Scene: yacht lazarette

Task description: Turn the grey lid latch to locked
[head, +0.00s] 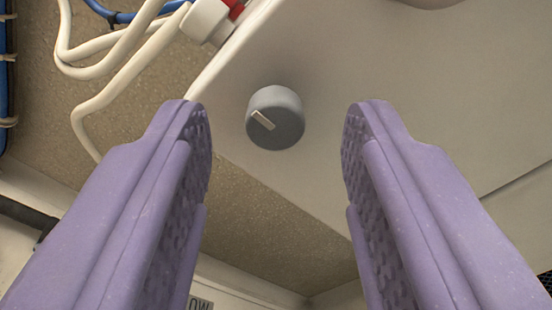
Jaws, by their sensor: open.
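The grey lid latch (284,113) is a round knob on a pale panel, with a light pointer mark on its face. The mark slants from upper left to lower right. My gripper (277,122) is open, with one purple finger on each side of the knob in the picture. Clear gaps show between the knob and both fingers, and neither touches it. No lock markings around the knob can be made out.
White cables (105,60) loop at the upper left, by a white and red fitting (210,20) near the panel's edge. A blue hose runs along the top left. A partly hidden label (201,304) shows at the bottom. The pale panel (430,90) is bare right of the knob.

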